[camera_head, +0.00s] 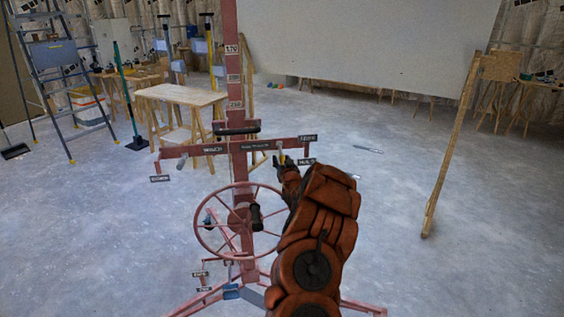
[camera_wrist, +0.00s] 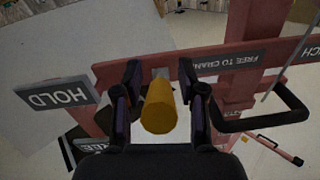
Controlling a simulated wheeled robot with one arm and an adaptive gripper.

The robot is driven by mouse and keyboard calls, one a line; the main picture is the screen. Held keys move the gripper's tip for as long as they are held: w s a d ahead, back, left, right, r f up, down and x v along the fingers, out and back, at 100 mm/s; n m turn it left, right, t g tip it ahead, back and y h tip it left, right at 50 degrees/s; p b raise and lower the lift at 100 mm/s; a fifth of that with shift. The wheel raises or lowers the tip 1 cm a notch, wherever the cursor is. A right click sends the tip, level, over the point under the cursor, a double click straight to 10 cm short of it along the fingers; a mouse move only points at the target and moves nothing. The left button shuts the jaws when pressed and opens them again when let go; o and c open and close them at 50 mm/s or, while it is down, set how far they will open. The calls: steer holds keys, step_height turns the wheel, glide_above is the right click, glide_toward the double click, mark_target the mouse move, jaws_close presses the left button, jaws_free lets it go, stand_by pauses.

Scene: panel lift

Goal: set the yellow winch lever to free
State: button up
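The yellow winch lever (camera_wrist: 160,106) points toward the wrist camera from the red crossbar (camera_wrist: 225,52). In the head view the lever (camera_head: 281,155) is a small yellow spot near the crossbar's right end. My gripper (camera_wrist: 161,100) is open, with one finger on each side of the lever and a narrow gap showing at both sides. A HOLD plate (camera_wrist: 57,95) is left of the lever in the wrist view. A second plate (camera_wrist: 90,145), apparently reading FREE, is lower left and partly hidden by my gripper.
A black loop handle (camera_wrist: 265,118) sits close on the right in the wrist view. The red handwheel (camera_head: 205,222) is below the crossbar on the lift's mast (camera_head: 233,70). A large pale panel (camera_head: 370,45) stands behind. The floor on the right is mostly clear.

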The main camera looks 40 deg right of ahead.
jaws_close()
